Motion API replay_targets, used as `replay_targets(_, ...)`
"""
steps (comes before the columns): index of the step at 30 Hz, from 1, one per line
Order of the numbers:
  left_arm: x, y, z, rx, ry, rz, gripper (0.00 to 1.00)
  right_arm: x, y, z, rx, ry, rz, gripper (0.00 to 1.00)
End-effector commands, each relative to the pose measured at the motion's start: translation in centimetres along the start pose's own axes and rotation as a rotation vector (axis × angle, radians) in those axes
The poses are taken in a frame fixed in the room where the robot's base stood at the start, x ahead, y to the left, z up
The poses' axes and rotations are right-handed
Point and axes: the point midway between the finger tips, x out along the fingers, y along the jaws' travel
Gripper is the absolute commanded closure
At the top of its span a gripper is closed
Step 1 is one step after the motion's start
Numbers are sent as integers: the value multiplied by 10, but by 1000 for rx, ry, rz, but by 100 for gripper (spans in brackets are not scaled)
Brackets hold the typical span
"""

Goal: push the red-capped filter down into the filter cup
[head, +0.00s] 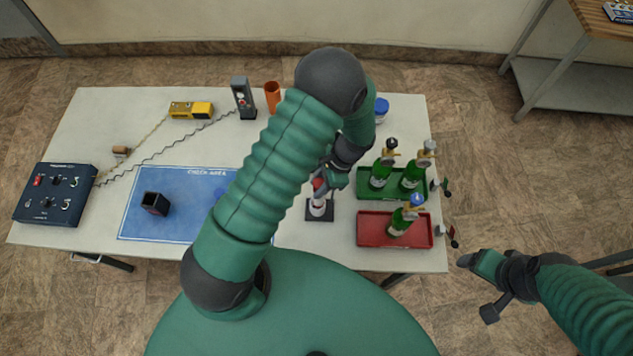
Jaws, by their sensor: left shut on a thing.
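The red-capped filter (319,186) stands upright right of my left forearm, its red top partly hidden by my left gripper (326,180). My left gripper points down and is shut on the filter near its cap. Directly below is a pale cup on a dark square base (319,214), which looks like the filter cup. The filter is over or in this cup; its depth in the cup is too small to tell. My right gripper (470,262) is off the table's right front corner, away from the filter. Its jaw opening is unclear.
Green bottles with valves stand in a green tray (365,196) and a red tray (380,242) at right. A blue mat (180,228) holds a dark open box (155,203). A control box (55,194), yellow device (191,110) and orange cup (272,97) are farther left.

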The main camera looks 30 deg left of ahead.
Motion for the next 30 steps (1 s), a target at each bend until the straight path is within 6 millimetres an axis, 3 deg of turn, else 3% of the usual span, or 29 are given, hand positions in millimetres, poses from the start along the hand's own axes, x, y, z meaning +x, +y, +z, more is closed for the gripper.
replay_targets(30,2,0,6,-1,5,0,100,-3,0,-1,0,0,0,24)
